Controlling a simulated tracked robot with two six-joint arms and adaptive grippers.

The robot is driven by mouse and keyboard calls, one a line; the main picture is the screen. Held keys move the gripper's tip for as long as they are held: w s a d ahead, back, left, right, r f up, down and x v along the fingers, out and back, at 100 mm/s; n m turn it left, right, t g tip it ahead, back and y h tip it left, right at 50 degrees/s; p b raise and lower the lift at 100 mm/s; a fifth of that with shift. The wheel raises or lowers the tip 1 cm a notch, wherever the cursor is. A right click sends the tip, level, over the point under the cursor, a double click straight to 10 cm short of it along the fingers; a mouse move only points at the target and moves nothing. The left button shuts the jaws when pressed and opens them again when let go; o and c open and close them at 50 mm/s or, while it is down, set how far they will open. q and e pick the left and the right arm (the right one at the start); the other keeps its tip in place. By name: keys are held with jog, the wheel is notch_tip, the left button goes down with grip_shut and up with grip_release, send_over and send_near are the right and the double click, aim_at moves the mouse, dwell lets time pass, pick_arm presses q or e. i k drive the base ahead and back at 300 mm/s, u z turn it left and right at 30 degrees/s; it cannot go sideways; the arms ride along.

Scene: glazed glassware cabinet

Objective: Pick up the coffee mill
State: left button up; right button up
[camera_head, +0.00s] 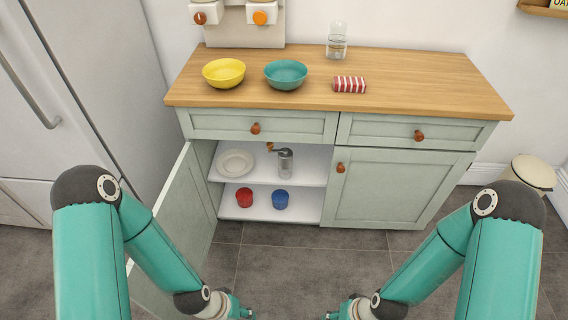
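The coffee mill (286,163) is a small grey metal cylinder with a crank and a brown knob at its upper left. It stands upright on the upper white shelf inside the open left half of the cabinet, right of a white plate (236,162). My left gripper (241,310) and my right gripper (333,315) are at the bottom edge of the head view, low in front of the cabinet and well apart from the mill. Both are small and partly cut off, so their finger opening is unclear.
The open cabinet door (183,222) stands out at the left, beside my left arm. A red cup (244,196) and a blue cup (280,199) are on the lower shelf. Bowls, a glass and a striped cloth are on the wooden counter (420,85). The right door (398,190) is closed.

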aim_at(285, 162)
jog(key=u, duration=0.4)
jog(key=i, duration=1)
jog(key=z, duration=0.4)
